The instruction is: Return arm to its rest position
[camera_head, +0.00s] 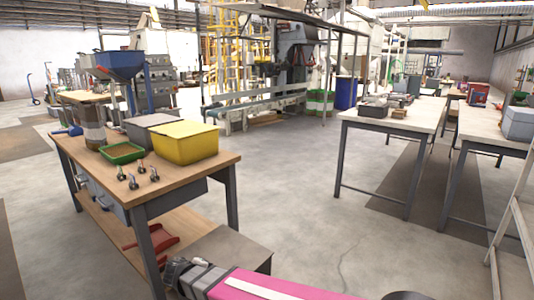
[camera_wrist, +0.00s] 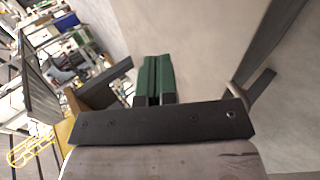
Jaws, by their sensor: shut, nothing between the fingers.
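My gripper (camera_wrist: 153,68) shows in the wrist view with its two dark green fingers together and nothing between them. In the head view my pink arm reaches in from the bottom edge, low beside the wooden workbench (camera_head: 204,168). Its dark wrist end lies near the bench's front leg. The fingers cannot be made out in the head view.
The bench holds a yellow bin (camera_head: 186,146), a green tray (camera_head: 122,153) and several small knobbed items. A red object (camera_head: 152,241) sits on its lower shelf, near a grey-topped box (camera_head: 235,248). Pale tables (camera_head: 395,122) stand at right. The floor between is clear.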

